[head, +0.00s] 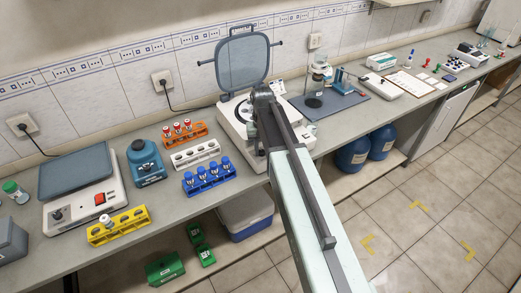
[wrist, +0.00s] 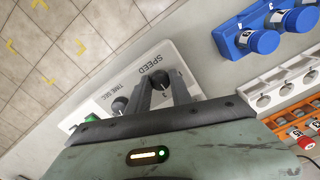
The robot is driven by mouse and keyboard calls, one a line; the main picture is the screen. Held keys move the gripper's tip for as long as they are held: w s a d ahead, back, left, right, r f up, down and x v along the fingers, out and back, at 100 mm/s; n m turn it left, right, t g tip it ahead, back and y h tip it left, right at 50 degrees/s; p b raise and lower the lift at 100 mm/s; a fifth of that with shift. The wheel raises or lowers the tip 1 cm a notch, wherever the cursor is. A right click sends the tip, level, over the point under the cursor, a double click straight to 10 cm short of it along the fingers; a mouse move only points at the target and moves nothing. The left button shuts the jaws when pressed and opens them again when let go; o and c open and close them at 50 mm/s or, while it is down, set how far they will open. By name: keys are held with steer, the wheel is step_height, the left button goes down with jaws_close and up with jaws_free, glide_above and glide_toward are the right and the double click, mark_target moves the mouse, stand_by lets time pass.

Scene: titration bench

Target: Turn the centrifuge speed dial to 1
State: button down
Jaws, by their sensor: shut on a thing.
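My gripper (wrist: 161,90) is shut on the speed dial (wrist: 160,82), one finger on each side. The dial is mostly hidden between the fingers, and its pointer and number cannot be read. A dark time knob (wrist: 119,104) sits just left of the fingers.
Blue-capped (head: 208,178), white (head: 196,154) and orange (head: 184,134) tube racks stand left of the centrifuge. A green button (wrist: 92,118) is beyond the time knob. A stirrer mat (head: 345,104) lies to the right.

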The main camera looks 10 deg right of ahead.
mark_target(262, 151)
steer(key=n, duration=1.3)
steer(key=shift+a+n, duration=0.1)
steer(key=shift+n, duration=0.2)
stand_by(0.4)
steer(key=c, duration=1.1)
jaws_free()
steer(key=shift+c, duration=0.2)
step_height(262, 151, up, 8)
steer(key=p, duration=0.8)
steer(key=shift+f, duration=0.15)
